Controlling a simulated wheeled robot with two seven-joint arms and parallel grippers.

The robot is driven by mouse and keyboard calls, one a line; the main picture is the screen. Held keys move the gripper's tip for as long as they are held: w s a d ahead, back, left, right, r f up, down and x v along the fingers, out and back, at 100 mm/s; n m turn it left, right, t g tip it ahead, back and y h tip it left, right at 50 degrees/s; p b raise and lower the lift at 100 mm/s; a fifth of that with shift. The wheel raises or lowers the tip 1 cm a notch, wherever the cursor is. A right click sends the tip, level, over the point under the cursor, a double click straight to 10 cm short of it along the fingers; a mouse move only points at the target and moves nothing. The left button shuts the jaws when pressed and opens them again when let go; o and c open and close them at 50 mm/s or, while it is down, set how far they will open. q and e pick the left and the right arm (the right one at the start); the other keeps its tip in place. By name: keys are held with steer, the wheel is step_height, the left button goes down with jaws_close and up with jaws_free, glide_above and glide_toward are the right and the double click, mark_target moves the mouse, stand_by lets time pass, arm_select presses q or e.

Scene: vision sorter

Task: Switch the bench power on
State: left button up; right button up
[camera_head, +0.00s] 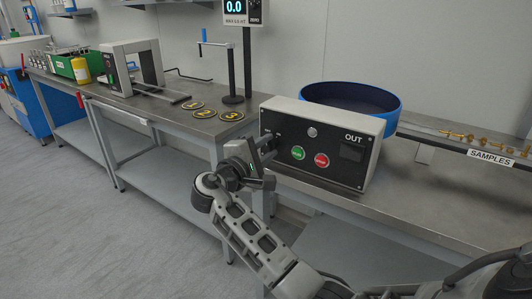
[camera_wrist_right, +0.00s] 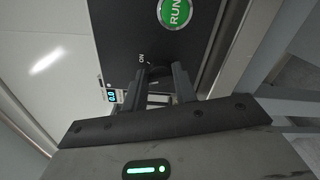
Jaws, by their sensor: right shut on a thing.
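The grey control box (camera_head: 325,118) stands at the bench's front edge in the head view. Its black front panel (camera_head: 352,172) carries a green button (camera_head: 298,153), a red button (camera_head: 321,160) and the word OUT. My right gripper (camera_head: 268,146) is at the panel's left end, left of the green button. In the right wrist view, the right gripper (camera_wrist_right: 161,78) is shut on a small dark power switch (camera_wrist_right: 158,71) just below the ON label (camera_wrist_right: 142,58). The fingers hide most of the switch, so its position is unclear. My left gripper is out of view.
A blue round bowl (camera_head: 350,96) stands behind the box. A samples rail (camera_head: 480,142) with brass parts lies to the right. Numbered discs (camera_head: 203,113), a display stand (camera_head: 232,72) and a grey frame (camera_head: 130,66) stand further left on the bench.

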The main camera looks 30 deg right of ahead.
steer(key=shift+f+m+b, duration=0.3)
steer(key=shift+m+b, duration=0.5)
steer(key=shift+m, duration=0.1)
steer(key=m+b, duration=0.4)
steer(key=shift+f, duration=0.1)
steer(key=m+b, duration=0.3)
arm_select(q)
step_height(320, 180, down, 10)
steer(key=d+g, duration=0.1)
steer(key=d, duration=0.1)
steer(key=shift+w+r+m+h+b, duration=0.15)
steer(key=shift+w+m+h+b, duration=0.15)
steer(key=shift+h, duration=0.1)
arm_select(e)
steer(key=shift+m, duration=0.5)
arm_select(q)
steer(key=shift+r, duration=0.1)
arm_select(e)
steer(key=shift+r, duration=0.2)
steer(key=o, duration=1)
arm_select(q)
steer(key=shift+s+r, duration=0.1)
arm_select(e)
steer(key=v, duration=1.6)
